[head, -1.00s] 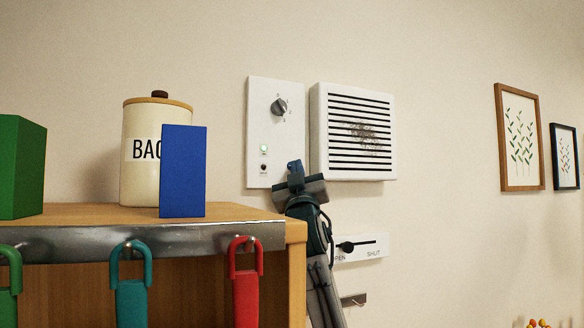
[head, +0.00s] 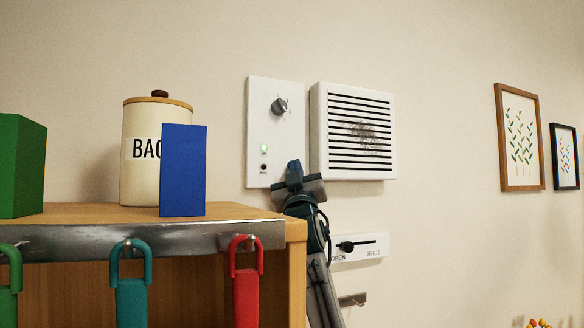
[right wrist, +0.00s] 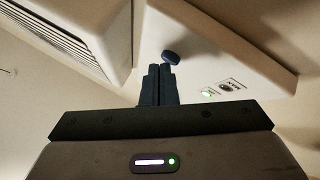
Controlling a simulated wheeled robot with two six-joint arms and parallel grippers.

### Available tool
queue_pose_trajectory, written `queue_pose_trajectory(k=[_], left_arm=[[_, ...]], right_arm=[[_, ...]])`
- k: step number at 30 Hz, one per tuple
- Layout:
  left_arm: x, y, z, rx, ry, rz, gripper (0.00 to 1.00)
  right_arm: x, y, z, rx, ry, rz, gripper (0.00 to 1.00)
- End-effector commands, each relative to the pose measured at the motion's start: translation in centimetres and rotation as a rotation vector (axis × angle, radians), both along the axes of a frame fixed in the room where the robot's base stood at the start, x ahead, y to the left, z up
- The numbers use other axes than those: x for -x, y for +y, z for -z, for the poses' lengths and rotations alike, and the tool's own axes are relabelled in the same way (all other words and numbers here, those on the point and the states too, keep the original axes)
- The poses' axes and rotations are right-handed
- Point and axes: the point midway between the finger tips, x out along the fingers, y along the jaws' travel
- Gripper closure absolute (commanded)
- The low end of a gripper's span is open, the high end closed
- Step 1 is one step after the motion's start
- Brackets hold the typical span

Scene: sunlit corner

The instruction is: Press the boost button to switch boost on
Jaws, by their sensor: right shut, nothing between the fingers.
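A tall white panel (head: 258,110) is fixed to the wall. It has a grey rotary knob (head: 279,106) near the top, a lit green lamp (head: 264,149) lower down and a small dark button (head: 264,168) below the lamp. My right gripper (head: 294,167) is shut and empty, at the panel's lower right edge, right of the button. In the right wrist view its fingers (right wrist: 158,83) point toward the panel, with the dark button (right wrist: 226,87) and green lamp (right wrist: 208,93) to their right. The fingers appear apart from the button. The left gripper is out of view.
A slatted white vent (head: 360,132) is right of the panel. An OPEN/SHUT slider (head: 362,247) is below it. At left, a cabinet top (head: 110,212) holds a jar (head: 140,175), a blue block (head: 183,172) and a green block (head: 20,167).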

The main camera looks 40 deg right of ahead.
Motion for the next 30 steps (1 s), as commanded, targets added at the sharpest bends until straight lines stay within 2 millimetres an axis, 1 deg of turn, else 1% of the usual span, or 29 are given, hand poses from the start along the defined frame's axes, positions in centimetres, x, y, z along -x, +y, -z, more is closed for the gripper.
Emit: queue_pose_trajectory(k=[20, 30], left_arm=[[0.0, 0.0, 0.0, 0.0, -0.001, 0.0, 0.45], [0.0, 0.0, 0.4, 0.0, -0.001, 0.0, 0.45]], right_arm=[[-0.3, -0.1, 0.0, -0.001, 0.001, 0.0, 1.0], [0.8, 0.3, 0.1, -0.001, 0.001, 0.0, 1.0]])
